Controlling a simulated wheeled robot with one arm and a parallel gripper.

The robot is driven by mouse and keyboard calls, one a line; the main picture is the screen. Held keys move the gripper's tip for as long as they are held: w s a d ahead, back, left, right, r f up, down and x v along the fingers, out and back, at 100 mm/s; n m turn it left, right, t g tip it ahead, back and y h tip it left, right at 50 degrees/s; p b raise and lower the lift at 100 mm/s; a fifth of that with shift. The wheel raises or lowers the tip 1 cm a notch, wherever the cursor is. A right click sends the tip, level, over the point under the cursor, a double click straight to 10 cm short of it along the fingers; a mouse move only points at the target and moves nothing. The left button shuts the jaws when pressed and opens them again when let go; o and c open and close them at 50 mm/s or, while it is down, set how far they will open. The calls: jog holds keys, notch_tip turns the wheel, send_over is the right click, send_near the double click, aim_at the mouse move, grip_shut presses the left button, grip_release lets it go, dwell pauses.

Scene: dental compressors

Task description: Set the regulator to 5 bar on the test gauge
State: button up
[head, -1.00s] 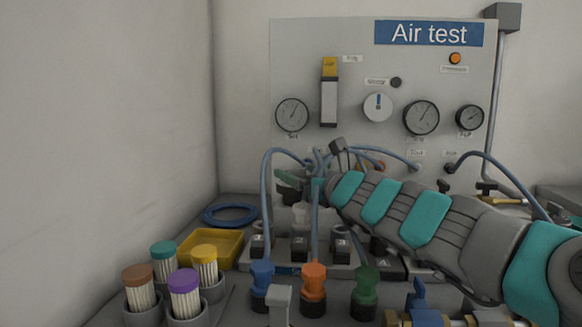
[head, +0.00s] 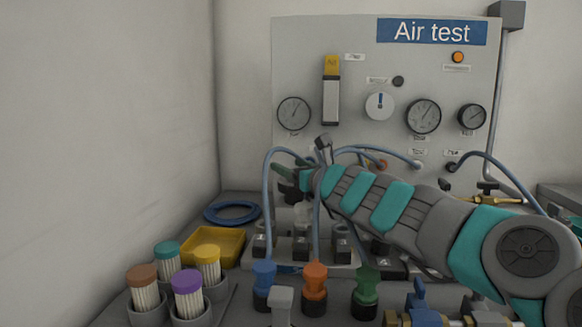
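The grey "Air test" panel (head: 350,60) stands upright at the back. It carries round gauges at left (head: 294,113), centre right (head: 423,116) and far right (head: 472,117). Their small labels and scales are too blurred to read, so I cannot tell which is the test gauge. A white round dial (head: 380,106) with a blue mark sits between the gauges. I cannot identify the regulator with certainty. My gripper (head: 288,184) is low in front of the panel, among hoses, partly hidden by my own wrist. Its fingers are too small and dark to judge.
Blue hoses (head: 267,180) arch around my gripper. Blue, orange (head: 315,280) and green (head: 366,285) knobbed fittings stand in front. Brass valves (head: 420,312) are front right.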

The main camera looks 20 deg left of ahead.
jog(key=c, duration=0.9)
jog(key=b, duration=0.3)
jog(key=shift+f+m+t+h, duration=0.3)
jog(key=shift+f, duration=0.05)
jog(key=shift+w+r+m+t+h+b, duration=0.1)
jog(key=shift+m+t+h+b, duration=0.25)
jog(key=shift+b, duration=0.65)
jog(key=shift+d+r+t+h, duration=0.1)
jog(key=shift+r+t+h, duration=0.05)
jog(key=shift+t+h, duration=0.1)
jog(key=o, duration=1.4)
jog(key=shift+r, duration=0.1)
jog(key=shift+c, duration=0.2)
jog(key=shift+d, duration=0.1)
